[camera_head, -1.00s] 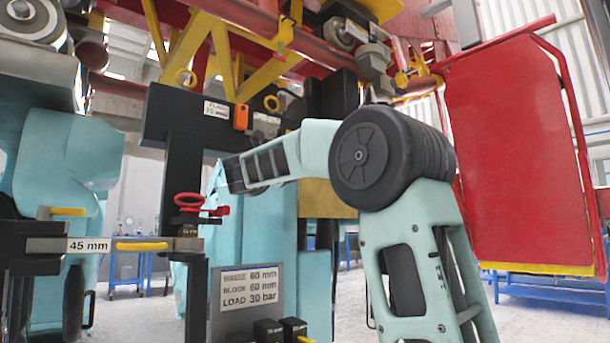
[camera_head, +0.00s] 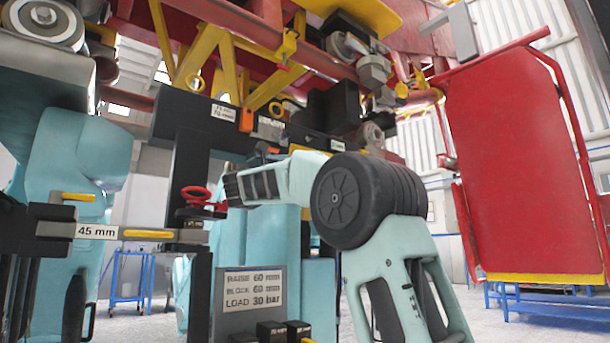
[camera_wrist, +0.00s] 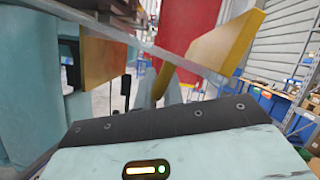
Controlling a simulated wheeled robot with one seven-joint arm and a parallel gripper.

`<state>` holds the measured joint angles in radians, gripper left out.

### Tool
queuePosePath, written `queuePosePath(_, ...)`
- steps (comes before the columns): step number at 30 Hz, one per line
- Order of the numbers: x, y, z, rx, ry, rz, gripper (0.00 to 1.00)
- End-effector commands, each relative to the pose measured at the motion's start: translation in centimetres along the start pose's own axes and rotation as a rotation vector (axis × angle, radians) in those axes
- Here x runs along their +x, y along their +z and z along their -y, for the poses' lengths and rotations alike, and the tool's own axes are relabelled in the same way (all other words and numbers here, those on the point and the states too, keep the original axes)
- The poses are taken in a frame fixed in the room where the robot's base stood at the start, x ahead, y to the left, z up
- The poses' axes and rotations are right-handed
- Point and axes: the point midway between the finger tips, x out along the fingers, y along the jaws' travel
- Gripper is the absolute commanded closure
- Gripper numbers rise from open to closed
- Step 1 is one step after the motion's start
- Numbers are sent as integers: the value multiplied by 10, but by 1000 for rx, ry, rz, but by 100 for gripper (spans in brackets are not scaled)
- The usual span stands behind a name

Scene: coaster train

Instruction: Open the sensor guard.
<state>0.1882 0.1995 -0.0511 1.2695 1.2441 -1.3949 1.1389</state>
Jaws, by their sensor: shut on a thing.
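In the wrist view my gripper (camera_wrist: 158,92) has its pale grey fingers shut on an ochre-yellow bar (camera_wrist: 162,78), which I take as the sensor guard's handle. Beside it a thin, pale grey edge (camera_wrist: 140,38) runs slantwise across the picture, and a flat yellow plate (camera_wrist: 225,45) stands tilted to its right. Which of these parts belong to the guard I cannot tell for sure. In the head view my wrist (camera_head: 255,187) reaches left toward the black post; the fingers and what they hold are hidden there.
A red handwheel (camera_head: 197,196) on the black post (camera_head: 190,150) is close to my wrist. A black beam (camera_head: 270,128) crosses above my arm. A grey load sign (camera_head: 252,292) stands below. A large red panel (camera_head: 515,160) hangs at right. Blue tables stand behind.

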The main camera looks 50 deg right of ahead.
Motion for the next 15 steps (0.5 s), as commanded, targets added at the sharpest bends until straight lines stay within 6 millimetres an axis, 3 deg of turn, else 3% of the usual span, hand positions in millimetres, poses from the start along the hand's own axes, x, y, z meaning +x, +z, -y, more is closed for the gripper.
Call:
queuePosePath(2, 0, 0, 0, 4, 2, -2, 100)
queuePosePath(4, 0, 0, 0, 3, 2, -1, 82)
queuePosePath(15, -7, 1, 0, 0, 4, 0, 82)
